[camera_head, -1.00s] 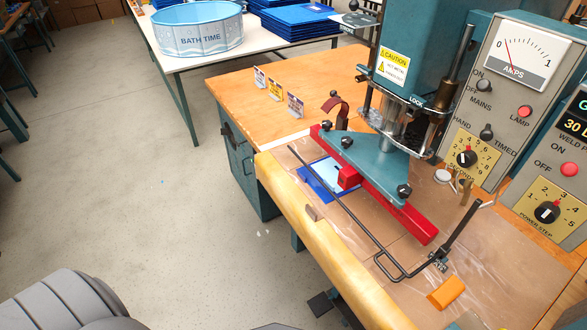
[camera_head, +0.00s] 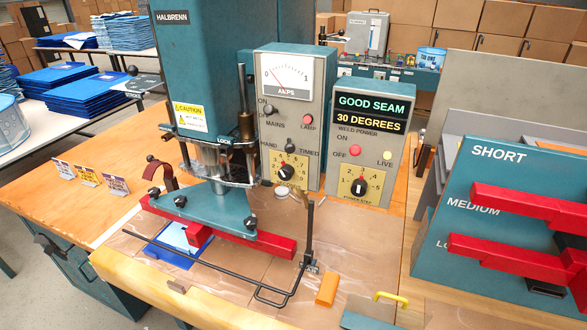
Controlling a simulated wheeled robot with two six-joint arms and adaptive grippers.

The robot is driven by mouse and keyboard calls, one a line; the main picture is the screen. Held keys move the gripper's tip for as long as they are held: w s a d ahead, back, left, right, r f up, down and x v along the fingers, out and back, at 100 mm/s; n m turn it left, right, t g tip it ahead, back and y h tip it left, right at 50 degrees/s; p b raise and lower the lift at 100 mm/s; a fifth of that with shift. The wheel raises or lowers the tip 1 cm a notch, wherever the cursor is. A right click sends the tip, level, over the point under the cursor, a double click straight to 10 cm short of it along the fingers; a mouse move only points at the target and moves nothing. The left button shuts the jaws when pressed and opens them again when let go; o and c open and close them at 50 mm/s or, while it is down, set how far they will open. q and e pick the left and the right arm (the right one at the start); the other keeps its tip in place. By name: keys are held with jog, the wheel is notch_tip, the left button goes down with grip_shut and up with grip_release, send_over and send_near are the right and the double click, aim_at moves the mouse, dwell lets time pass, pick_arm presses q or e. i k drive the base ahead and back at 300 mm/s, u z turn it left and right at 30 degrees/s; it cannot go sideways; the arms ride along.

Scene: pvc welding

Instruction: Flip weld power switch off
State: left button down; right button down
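The weld power box (camera_head: 320,160) stands on the wooden bench at the right of the press. Its black display reads "GOOD SEAM" and "30 DEGREES". Below the words "WELD POWER", a small red round control (camera_head: 354,151) sits beside the labels ON and OFF. I cannot tell which position it is in. A black power step dial (camera_head: 358,187) is lower on the same face. Neither of my grippers shows in the head view.
The teal press (camera_head: 205,90) stands left of the box, with a red bar (camera_head: 263,241) under its plate. A grey ammeter box (camera_head: 294,95) stands between them. A bent black rod (camera_head: 310,235) rises in front. A teal rack (camera_head: 480,220) holding red bars stands at the right.

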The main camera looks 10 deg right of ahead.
aim_at(355, 150)
jog(key=z, duration=1.1)
jog(key=k, duration=0.65)
jog(key=u, duration=1.25)
jog(key=i, duration=0.5)
